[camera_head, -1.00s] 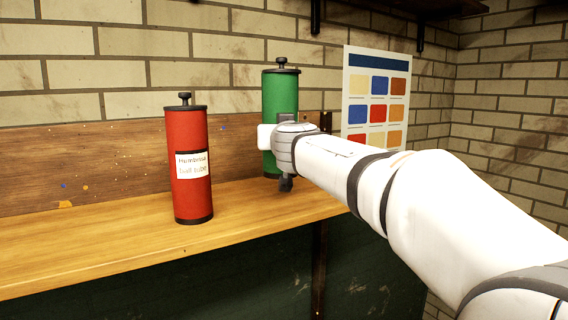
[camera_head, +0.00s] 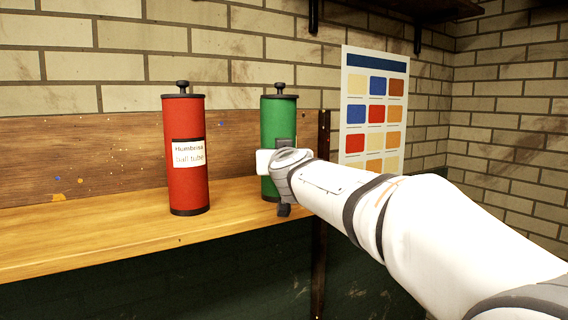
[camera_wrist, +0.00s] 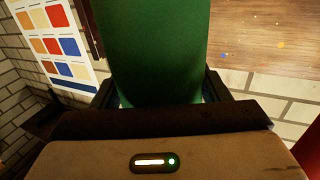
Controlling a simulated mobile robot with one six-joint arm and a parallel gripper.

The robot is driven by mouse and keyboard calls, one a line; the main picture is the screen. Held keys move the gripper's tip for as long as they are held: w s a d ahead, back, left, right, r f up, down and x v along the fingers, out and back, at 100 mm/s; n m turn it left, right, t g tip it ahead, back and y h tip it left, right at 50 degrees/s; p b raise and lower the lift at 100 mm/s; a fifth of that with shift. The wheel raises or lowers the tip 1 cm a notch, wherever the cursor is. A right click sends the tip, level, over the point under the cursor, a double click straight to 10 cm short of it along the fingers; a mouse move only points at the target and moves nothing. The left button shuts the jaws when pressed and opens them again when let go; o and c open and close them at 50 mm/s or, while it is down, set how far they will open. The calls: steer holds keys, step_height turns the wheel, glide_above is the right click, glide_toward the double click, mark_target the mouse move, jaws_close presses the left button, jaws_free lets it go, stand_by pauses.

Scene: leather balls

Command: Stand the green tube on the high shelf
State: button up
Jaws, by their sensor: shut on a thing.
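The green tube (camera_head: 279,122) has a dark cap with a knob and stands upright at the right end of the wooden shelf board. My gripper (camera_head: 284,165) is shut on its lower half, and my wrist hides part of its front and right side. In the wrist view the green tube (camera_wrist: 152,50) fills the space between the two dark fingers. Its base is low over the board; I cannot tell whether it touches. The high shelf (camera_head: 400,8) shows only as a dark underside with brackets at the top edge.
A red tube (camera_head: 186,185) with a white label stands upright left of the green one on the wooden board (camera_head: 100,235). A colour chart (camera_head: 374,110) hangs on the brick wall at the right. The board's left part is clear.

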steer(key=shift+r, duration=0.2)
steer(key=shift+f, duration=0.15)
steer(key=o, duration=1.4)
steer(key=shift+f, duration=0.1)
steer(key=shift+s+r, duration=0.1)
steer(key=shift+r, duration=0.15)
steer(key=p+v, duration=0.1)
steer(key=v, duration=1.1)
steer(key=shift+p, duration=0.3)
steer(key=shift+f, duration=0.2)
